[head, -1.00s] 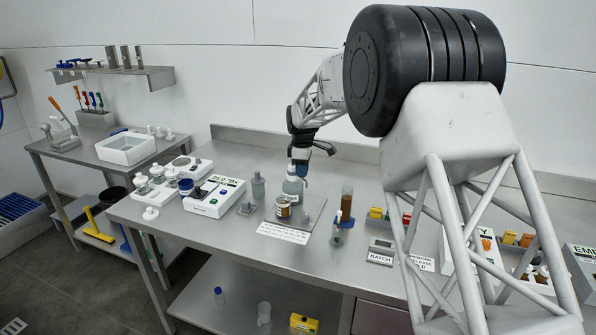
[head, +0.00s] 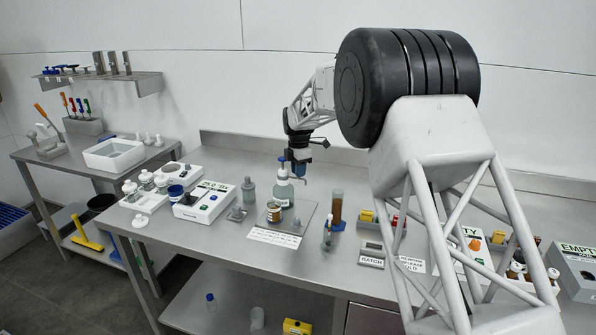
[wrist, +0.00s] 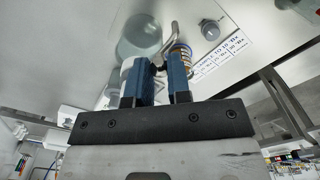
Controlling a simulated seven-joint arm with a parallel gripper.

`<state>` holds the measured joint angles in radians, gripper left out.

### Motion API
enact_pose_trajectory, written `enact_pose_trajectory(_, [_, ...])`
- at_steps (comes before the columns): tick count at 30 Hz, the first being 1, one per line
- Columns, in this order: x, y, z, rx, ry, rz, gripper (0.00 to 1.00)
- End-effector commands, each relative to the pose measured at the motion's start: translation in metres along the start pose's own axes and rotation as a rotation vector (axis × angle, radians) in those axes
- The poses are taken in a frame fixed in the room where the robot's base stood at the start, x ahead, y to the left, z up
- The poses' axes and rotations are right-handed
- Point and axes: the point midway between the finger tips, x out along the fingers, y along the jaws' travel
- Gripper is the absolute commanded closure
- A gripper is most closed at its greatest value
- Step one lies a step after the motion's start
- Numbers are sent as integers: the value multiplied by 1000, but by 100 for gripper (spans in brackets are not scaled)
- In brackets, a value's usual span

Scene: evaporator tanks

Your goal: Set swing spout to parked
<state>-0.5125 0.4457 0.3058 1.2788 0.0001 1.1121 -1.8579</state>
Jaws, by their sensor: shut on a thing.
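A pale bottle (head: 282,190) with a thin bent metal spout stands on a grey plate (head: 306,214) in the middle of the bench. In the wrist view its round translucent body (wrist: 138,36) lies beyond my fingers, and the curved spout (wrist: 172,42) runs down between the blue fingertips. My gripper (head: 298,168) is at the top of the bottle, pointing down. In the wrist view my gripper (wrist: 164,72) is shut on the spout; the fingers hide the gripped part. A small amber jar (head: 273,212) stands beside the bottle, close to the right finger in the wrist view (wrist: 183,54).
A white instrument (head: 205,202) and a grey bottle (head: 249,190) stand to the left. A brown tube (head: 337,206) in a blue holder stands to the right. A printed card (head: 274,237) lies in front.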

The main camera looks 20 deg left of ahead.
Motion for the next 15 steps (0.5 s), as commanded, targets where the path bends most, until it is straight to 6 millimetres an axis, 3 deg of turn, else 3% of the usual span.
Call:
enact_pose_trajectory(10, [0,0,0,-2,0,1,100])
enact_pose_trajectory(11, [0,0,0,-2,0,1,78])
enact_pose_trajectory(15, [0,0,0,-1,0,1,56])
